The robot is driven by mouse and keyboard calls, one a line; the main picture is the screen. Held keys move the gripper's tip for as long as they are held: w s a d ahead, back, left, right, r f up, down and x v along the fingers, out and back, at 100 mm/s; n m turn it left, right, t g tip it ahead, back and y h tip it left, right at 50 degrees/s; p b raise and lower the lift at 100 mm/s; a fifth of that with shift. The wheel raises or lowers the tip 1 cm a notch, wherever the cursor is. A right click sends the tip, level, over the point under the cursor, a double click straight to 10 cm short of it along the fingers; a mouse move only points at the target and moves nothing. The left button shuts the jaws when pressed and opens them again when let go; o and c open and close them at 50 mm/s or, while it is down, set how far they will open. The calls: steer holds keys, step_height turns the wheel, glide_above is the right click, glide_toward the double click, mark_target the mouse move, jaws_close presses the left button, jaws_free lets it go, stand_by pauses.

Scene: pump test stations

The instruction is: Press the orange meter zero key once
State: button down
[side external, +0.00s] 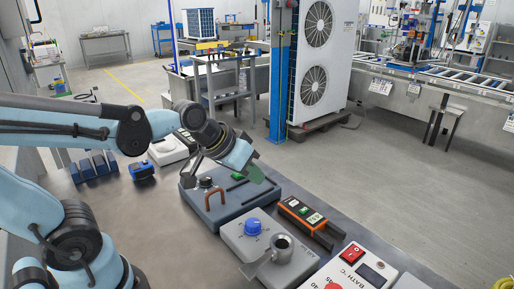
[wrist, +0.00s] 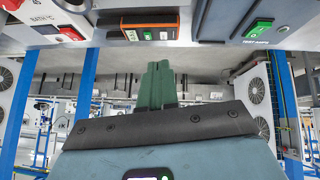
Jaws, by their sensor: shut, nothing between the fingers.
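The orange meter (side external: 304,213) is an orange-and-black handheld device lying on the dark bench, with small light and green keys or a display on its face. Two dark probe-like parts lie at its lower right end. The meter also shows upside down at the top of the wrist view (wrist: 148,20). I cannot read which key is the zero key. My gripper (side external: 257,174) has green fingers shut with nothing between them. It hangs above the bench, left of and behind the meter in the side view, apart from it. In the wrist view the fingertips (wrist: 157,66) are below the meter's edge.
A blue-grey box (side external: 213,207) with a green switch and brown handle stands close under my gripper. A white box with a red switch (side external: 352,253) is further right.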

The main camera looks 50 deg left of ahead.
mark_target(290, 203)
steer(key=w+f+n+t+h, duration=0.1)
steer(key=w+n, duration=0.3)
steer(key=w, duration=0.8)
steer(key=shift+h, duration=0.4)
steer(key=shift+d+f, duration=0.1)
steer(key=shift+f, duration=0.05)
steer(key=shift+f, duration=4.4)
steer(key=shift+f, duration=0.1)
steer(key=shift+f, duration=0.3)
steer(key=shift+f, duration=0.4)
steer(key=shift+r, duration=0.85)
